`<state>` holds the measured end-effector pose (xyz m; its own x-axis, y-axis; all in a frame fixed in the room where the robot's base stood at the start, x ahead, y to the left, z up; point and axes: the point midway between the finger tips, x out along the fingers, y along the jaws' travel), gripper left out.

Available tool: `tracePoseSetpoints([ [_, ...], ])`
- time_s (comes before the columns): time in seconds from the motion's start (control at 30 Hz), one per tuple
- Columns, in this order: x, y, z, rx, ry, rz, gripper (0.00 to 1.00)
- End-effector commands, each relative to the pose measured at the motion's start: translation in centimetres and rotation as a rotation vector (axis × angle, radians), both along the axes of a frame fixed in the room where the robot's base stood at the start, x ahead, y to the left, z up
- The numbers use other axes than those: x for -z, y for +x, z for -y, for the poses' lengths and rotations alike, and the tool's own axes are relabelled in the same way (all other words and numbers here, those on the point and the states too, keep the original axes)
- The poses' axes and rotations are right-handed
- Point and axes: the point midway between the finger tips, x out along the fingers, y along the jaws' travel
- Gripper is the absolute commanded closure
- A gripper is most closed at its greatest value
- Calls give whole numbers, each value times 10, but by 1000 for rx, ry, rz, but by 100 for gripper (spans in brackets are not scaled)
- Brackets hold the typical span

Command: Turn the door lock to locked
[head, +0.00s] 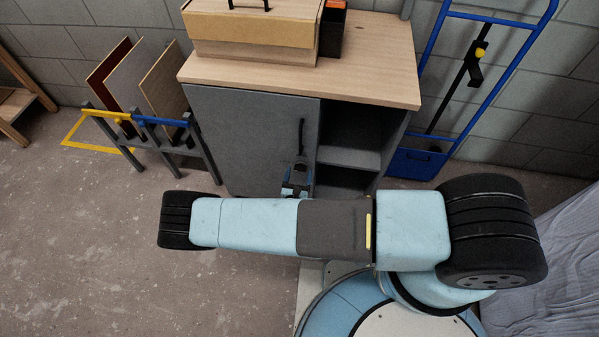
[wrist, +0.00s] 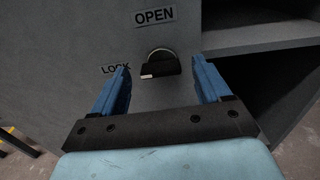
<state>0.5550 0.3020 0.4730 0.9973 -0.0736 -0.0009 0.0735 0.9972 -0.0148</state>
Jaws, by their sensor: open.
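The door lock is a dark knob (wrist: 160,64) on the grey cabinet door (head: 250,135). Its black grip lies roughly level, with a pale mark at its lower left end, on the side of the LOCK label (wrist: 115,69). The OPEN label (wrist: 155,16) is above the knob. My gripper (wrist: 161,65) is open, with one blue finger left of the knob and one right of it. Gaps show on both sides; I cannot tell the depth between fingertips and knob. In the head view my gripper (head: 297,172) is in front of the door, and the knob cannot be made out.
A black door handle (head: 301,137) is above my gripper. Open shelves (head: 350,157) are right of the door. A rack with boards (head: 150,125) stands left of the cabinet, and a blue hand truck (head: 420,163) leans at the right. Clear floor lies at the front left.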

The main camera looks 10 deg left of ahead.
Motion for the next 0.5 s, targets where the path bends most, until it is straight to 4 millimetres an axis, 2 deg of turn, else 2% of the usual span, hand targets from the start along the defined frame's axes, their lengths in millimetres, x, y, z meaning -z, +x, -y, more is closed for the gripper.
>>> tracePoseSetpoints([
  [0.5, 0, -97, -7, -1, 0, -1, 23],
])
